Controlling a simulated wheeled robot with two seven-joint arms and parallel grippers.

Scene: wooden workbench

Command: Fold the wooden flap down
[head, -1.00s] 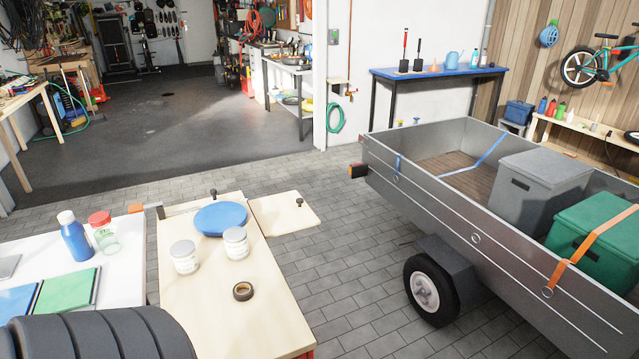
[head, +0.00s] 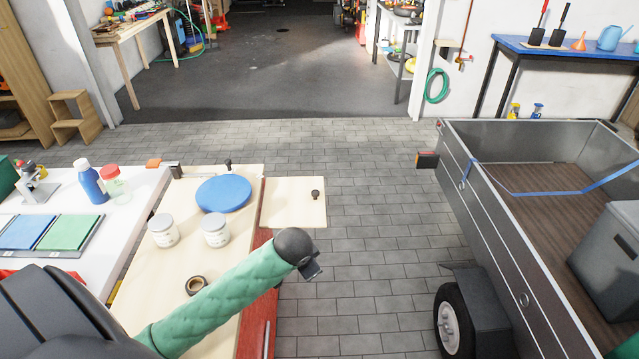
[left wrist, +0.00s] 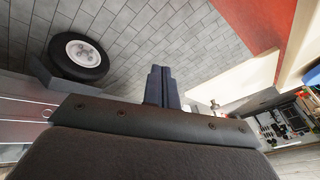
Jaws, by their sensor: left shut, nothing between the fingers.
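The wooden flap (head: 285,203) is a pale panel sticking out level from the right edge of the workbench top (head: 150,285). A black knob (head: 315,194) stands near its right edge. My left gripper (head: 312,271) is in front of the flap, on the near side, apart from it in the picture. Its fingers are together and empty. In the left wrist view the shut fingers (left wrist: 160,88) point towards the floor, with the pale flap (left wrist: 238,80) and its knob (left wrist: 213,104) to their right. My right gripper is not in view.
A blue disc (head: 223,194), two white-labelled jars (head: 163,230) and a dark tape roll (head: 195,285) are on the bench. A grey trailer (head: 490,220) stands at the right. Open paved floor lies between bench and trailer.

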